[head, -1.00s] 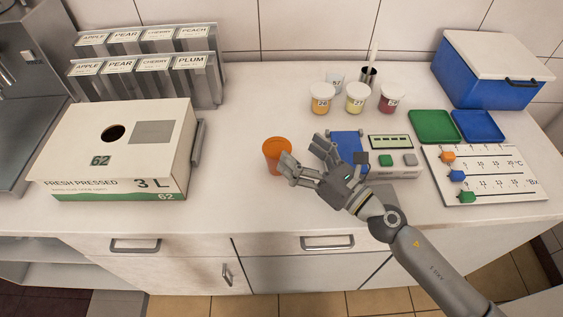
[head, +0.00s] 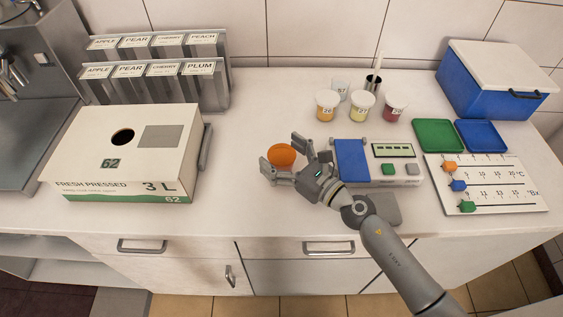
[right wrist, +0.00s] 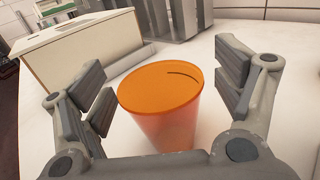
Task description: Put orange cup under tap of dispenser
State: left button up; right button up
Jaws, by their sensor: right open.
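The orange cup (head: 282,155) stands upright on the white counter, to the right of the dispenser box. In the right wrist view the cup (right wrist: 163,105) stands between the two open fingers of my right gripper (right wrist: 168,90), with gaps on both sides. In the head view my right gripper (head: 284,162) is open around the cup's near side, and its fingers hide the lower part. The dispenser is a white box marked 62, FRESH PRESSED, 3 L (head: 128,150). I cannot make out its tap. My left gripper is not in view.
A blue-and-white device (head: 378,162) is right of my gripper. Sample cups (head: 361,103) stand behind it. Green (head: 437,135) and blue trays, a scale board (head: 487,184) and a blue cooler (head: 492,88) are at right. Labelled holders (head: 155,75) stand behind the box. The counter between box and cup is clear.

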jog(key=c, duration=0.8)
jog(key=shift+c, duration=0.2)
jog(key=shift+r, duration=0.1)
